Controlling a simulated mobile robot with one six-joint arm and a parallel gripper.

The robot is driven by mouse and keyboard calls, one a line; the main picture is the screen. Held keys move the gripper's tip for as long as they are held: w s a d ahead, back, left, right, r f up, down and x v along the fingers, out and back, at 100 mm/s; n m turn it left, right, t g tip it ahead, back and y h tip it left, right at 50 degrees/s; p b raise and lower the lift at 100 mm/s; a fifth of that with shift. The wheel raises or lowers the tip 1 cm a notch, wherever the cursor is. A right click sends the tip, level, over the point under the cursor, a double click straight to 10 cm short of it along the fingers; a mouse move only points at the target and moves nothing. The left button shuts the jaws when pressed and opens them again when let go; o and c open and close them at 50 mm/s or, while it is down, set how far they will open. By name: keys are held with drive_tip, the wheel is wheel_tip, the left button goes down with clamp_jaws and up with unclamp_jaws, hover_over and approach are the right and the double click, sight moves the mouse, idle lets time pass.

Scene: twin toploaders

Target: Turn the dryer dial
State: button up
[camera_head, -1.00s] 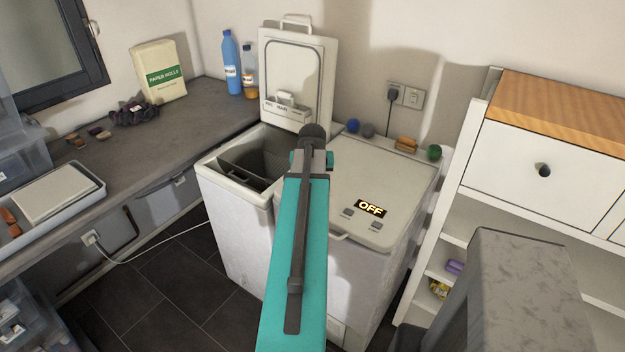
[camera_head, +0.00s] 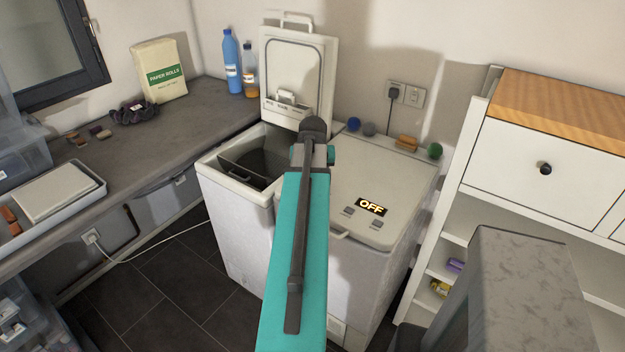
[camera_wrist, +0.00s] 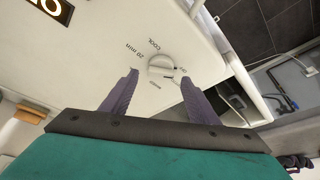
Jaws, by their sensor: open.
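The dryer dial (camera_wrist: 162,68) is a small round white knob on the white lid. In the wrist view it has markings around it, including "COOL" and "20 min"; others are too small to read surely. My gripper (camera_wrist: 158,82) is open, with its two purple fingers apart on either side of the dial's near side. I cannot tell whether either finger touches it. In the head view my teal arm hides the dial and gripper. The closed right-hand machine (camera_head: 385,190) carries a lit "OFF" display (camera_head: 371,207), partly visible in the wrist view (camera_wrist: 50,10).
The left machine's lid (camera_head: 298,75) stands open over its tub (camera_head: 240,170). Several small coloured items, including a green ball (camera_head: 435,151), line the back ledge. A white shelf unit (camera_head: 530,160) stands at the right and a grey counter (camera_head: 150,140) at the left.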

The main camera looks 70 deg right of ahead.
drive_tip(key=b+v, duration=0.2)
drive_tip(key=v, duration=0.9)
drive_tip(key=shift+s+r, duration=0.15)
drive_tip(key=shift+r, duration=0.15)
drive_tip(key=shift+a, duration=0.15)
idle(0.4)
